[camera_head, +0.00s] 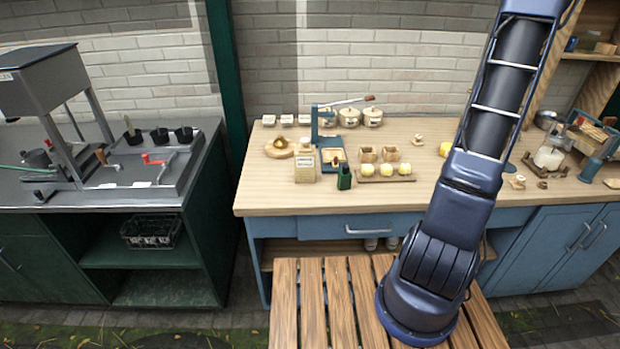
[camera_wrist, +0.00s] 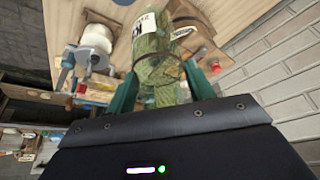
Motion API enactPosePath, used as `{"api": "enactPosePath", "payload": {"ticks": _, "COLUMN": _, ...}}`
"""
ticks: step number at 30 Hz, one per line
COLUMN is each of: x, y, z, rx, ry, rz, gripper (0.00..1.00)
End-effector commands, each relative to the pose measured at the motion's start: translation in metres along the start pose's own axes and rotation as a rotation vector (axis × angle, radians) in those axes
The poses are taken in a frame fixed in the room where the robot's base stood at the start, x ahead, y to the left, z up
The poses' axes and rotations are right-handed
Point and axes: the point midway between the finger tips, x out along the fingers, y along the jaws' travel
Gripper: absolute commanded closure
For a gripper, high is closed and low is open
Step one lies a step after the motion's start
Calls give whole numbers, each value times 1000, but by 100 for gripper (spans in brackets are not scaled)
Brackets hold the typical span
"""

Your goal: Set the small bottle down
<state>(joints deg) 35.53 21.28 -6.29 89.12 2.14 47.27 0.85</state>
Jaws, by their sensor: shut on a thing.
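The small bottle (camera_wrist: 157,72) is greenish and patterned, with a white label bearing dark letters and a thin brown band around it. It shows in the wrist view between the two green fingers of my gripper (camera_wrist: 162,68). My gripper is shut on it. The bottle's far end points toward the wooden surface in the upper part of that view; I cannot tell whether it touches anything. My gripper and the held bottle are out of the head view, where my arm runs up past the top edge.
A glass jar (camera_head: 548,158) and open wooden shelves stand right. Bare wood lies along the counter's front.

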Motion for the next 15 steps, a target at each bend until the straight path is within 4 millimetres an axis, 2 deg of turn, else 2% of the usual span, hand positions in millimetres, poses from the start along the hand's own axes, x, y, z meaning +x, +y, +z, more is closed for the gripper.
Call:
{"api": "enactPosePath", "payload": {"ticks": 1, "x": -2, "y": -20, "z": 3, "rx": -23, "ry": 0, "rz": -10, "gripper": 74}}
{"api": "enactPosePath", "payload": {"ticks": 8, "x": -11, "y": -116, "z": 24, "rx": -132, "ry": 1, "rz": -57, "gripper": 74}}
{"api": "enactPosePath", "payload": {"ticks": 15, "x": -27, "y": -214, "z": 60, "rx": -250, "ry": 0, "rz": -108, "gripper": 74}}
